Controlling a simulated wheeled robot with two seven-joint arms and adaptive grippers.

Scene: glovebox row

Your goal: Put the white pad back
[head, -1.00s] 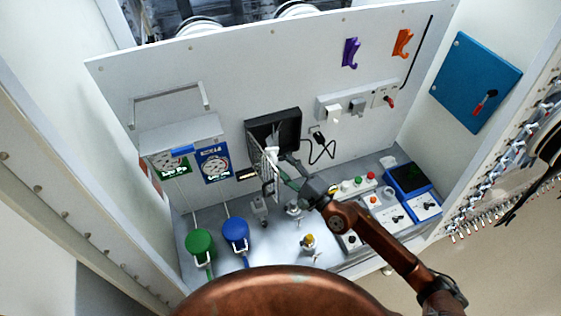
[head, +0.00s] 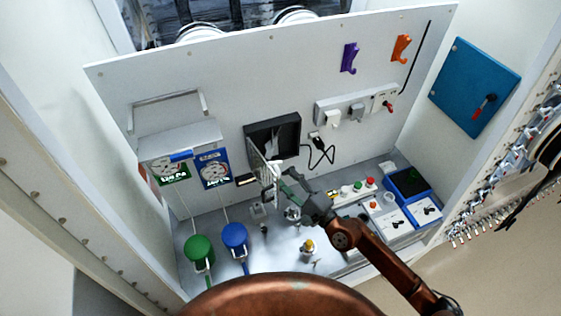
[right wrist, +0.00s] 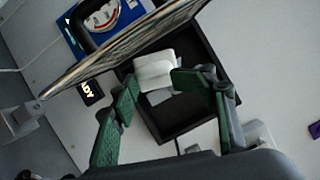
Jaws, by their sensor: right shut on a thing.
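The white pad (right wrist: 155,68) shows in the right wrist view between the fingertips of my right gripper (right wrist: 152,88), with the dark box behind it. The right gripper is shut on the pad. In the head view the right gripper (head: 272,181) is just below and in front of the open black box (head: 288,127) on the back wall. The box's thin mesh door (head: 256,160) hangs open at its left, also seen edge-on in the wrist view (right wrist: 112,48). How far the pad is from the box I cannot tell. My left gripper is not in view.
Two gauges (head: 213,167) hang left of the box. Green (head: 198,249) and blue (head: 235,236) knobs stand at the front left. A socket strip (head: 355,106) with a black cable is right of the box. Small fittings (head: 308,246) and control boxes (head: 393,218) occupy the floor.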

